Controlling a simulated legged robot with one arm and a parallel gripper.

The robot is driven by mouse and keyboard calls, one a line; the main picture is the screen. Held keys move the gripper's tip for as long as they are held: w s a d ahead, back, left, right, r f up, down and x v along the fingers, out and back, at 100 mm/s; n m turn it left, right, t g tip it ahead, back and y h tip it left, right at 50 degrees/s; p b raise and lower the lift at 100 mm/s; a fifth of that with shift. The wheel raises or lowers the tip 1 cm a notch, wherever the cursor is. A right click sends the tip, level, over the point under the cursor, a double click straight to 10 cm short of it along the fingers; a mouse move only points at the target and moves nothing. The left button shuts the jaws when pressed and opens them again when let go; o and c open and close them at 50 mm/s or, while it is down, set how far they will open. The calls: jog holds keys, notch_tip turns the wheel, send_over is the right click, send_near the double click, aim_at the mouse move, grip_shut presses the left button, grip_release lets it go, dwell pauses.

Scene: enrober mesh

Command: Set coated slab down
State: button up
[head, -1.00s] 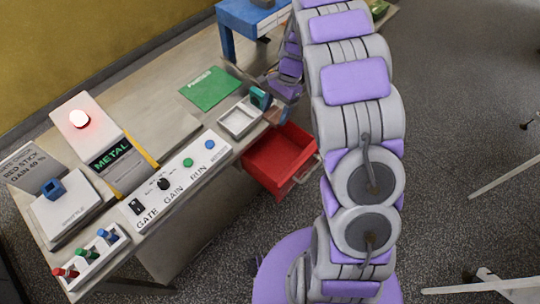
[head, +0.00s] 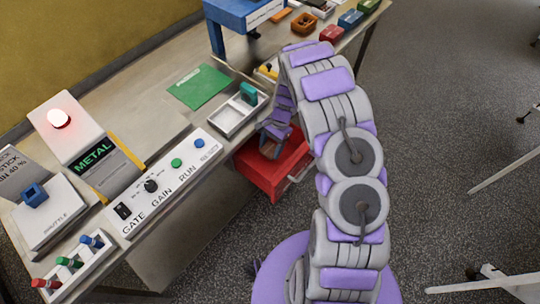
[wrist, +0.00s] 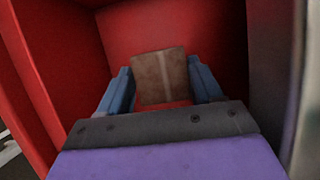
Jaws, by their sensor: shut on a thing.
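A brown slab (wrist: 160,80) with a pale streak down its face sits between the two blue fingers of my gripper (wrist: 161,70) in the wrist view. The gripper is shut on it. Red walls surround the slab and fingers, so my gripper is inside the red bin (head: 290,172) at the table's front edge. I cannot tell whether the slab touches the bin floor.
A white tray (head: 229,119) with a teal block (head: 248,93) stands on the table just behind the bin. A control panel (head: 166,186) with knobs and buttons lies to the left. A green sheet (head: 200,86) lies behind. Red bin walls are close around my gripper.

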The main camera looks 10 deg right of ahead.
aim_at(270, 154)
jog(key=shift+d+f, duration=0.2)
jog(key=shift+f, duration=0.4)
jog(key=f, duration=0.2)
jog(key=f+b, duration=0.1)
jog(key=f, duration=0.1)
jog(key=shift+a+f, duration=0.1)
jog(key=shift+a, duration=0.25)
jog(key=shift+d, duration=0.15)
jog(key=o, duration=0.8)
